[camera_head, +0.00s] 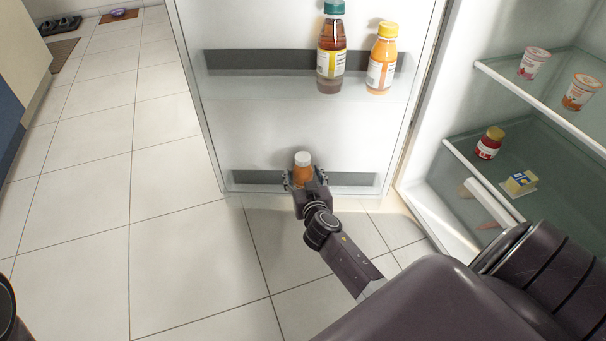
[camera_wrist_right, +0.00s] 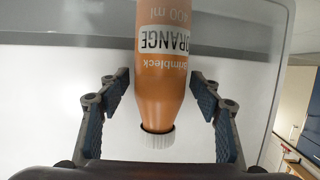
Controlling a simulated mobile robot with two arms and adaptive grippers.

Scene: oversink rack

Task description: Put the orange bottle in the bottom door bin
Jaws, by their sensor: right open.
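The orange bottle (camera_head: 303,173), with a white cap, is upright at the bottom door bin (camera_head: 350,184) of the open fridge door. Its base is hidden behind my right gripper (camera_head: 305,178), so I cannot tell whether it rests on the bin floor. In the right wrist view the bottle (camera_wrist_right: 160,85) appears cap-down between the fingers of the right gripper (camera_wrist_right: 160,120). The fingers are open, with a gap visible on each side of the bottle. My left gripper is not in view.
The upper door bin (camera_head: 270,84) holds a brown bottle with a teal cap (camera_head: 331,55) and an orange juice bottle with a yellow cap (camera_head: 381,65). Fridge shelves at right hold a red jar (camera_head: 489,144) and cups. The tiled floor (camera_head: 110,200) at left is clear.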

